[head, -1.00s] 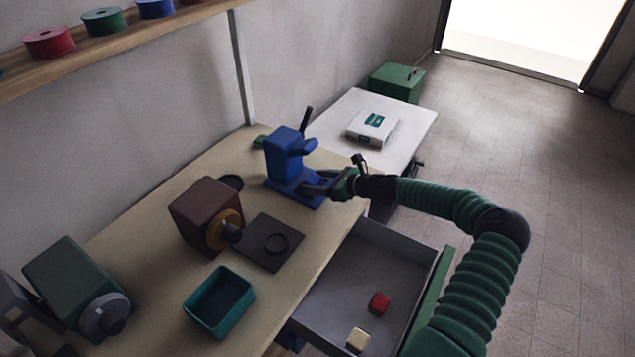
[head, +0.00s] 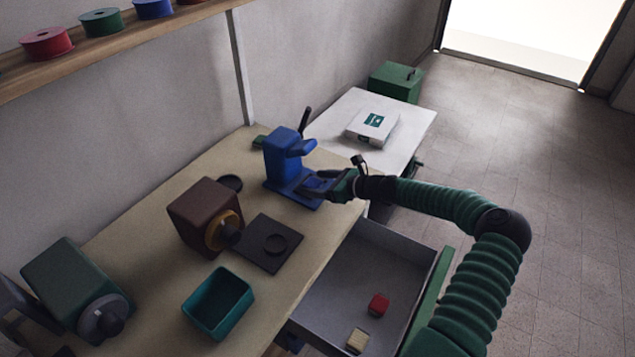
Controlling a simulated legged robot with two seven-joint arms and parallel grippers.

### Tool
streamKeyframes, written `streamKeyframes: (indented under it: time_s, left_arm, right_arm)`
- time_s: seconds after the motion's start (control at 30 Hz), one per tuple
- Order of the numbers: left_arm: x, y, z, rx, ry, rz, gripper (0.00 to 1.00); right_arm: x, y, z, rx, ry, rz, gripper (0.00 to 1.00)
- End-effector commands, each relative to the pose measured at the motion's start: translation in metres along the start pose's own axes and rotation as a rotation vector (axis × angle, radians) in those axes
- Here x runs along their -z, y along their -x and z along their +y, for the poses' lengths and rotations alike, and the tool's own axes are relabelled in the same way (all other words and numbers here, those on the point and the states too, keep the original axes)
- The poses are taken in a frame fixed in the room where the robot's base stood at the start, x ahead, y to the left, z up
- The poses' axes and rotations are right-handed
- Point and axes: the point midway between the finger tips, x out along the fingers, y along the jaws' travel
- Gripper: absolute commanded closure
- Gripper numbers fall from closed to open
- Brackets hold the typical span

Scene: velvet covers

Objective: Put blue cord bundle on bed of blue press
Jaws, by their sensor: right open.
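The blue press (head: 282,152) stands at the far end of the workbench, with its dark lever raised and its flat bed (head: 300,201) facing my arm. My right gripper (head: 311,187) reaches in from the right, low over the bed, with its fingers open. A small dark blue shape lies between the fingers at the bed. It is probably the blue cord bundle, but it is too small and too close in colour to the press to tell for sure. My left gripper is out of view.
An open drawer (head: 345,268) below the bench holds a red bundle (head: 378,304) and a beige bundle (head: 357,340). A teal bin (head: 218,303), a brown machine (head: 205,215) and a dark plate (head: 262,255) stand nearer on the bench. A white box (head: 373,125) lies on the white table behind.

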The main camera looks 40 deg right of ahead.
Motion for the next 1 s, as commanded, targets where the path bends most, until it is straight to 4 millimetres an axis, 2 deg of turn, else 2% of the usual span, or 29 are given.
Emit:
streamKeyframes:
  time_s: [0.2, 0.4, 0.57, 1.0]
  left_arm:
    - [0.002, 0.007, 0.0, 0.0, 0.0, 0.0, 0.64]
    - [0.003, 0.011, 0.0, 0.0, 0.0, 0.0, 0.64]
    - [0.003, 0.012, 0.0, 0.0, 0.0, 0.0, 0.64]
    - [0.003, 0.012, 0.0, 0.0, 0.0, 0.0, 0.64]
  right_arm:
    - [-0.001, 0.063, -0.002, 0.008, 0.0, 0.001, 0.15]
    - [-0.002, 0.105, -0.002, 0.009, 0.003, 0.0, 0.15]
    - [-0.001, 0.118, -0.002, 0.008, 0.002, -0.002, 0.15]
    - [-0.002, 0.118, -0.002, 0.008, 0.004, -0.002, 0.15]
